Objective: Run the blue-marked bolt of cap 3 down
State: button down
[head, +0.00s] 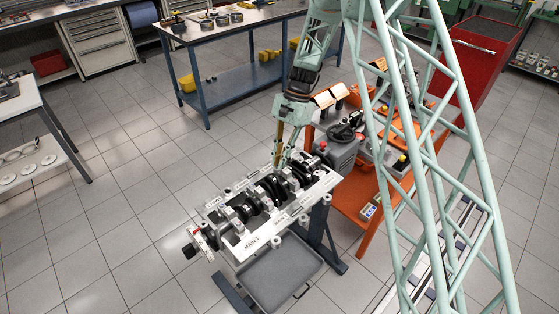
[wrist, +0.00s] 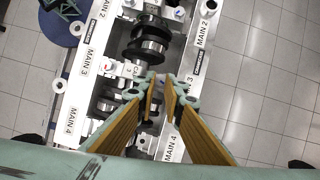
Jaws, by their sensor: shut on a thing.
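The engine block (head: 250,240), a pale crankcase with a dark crankshaft, lies on a stand in the head view. In the wrist view its rails carry labels MAIN 2, MAIN 3 and MAIN 4. Cap 3 (wrist: 136,70) sits across the crankshaft between the MAIN 3 labels. My gripper (head: 280,163) points down over the block; in the wrist view its tan-padded fingers (wrist: 161,83) close at the right side of cap 3. It is shut on a bolt there, mostly hidden between the fingertips. I cannot make out its blue mark or how deep it sits.
A grey tray (head: 275,278) hangs under the block. An orange cart (head: 372,222) with tools and boxes stands close to the right. A blue workbench (head: 232,95) with parts stands behind. Tiled floor is free to the left.

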jog(key=shift+w+r, duration=0.1)
jog(key=c, duration=2.7)
grip_release()
jog(key=shift+v, duration=3.95)
jog(key=shift+c, duration=0.8)
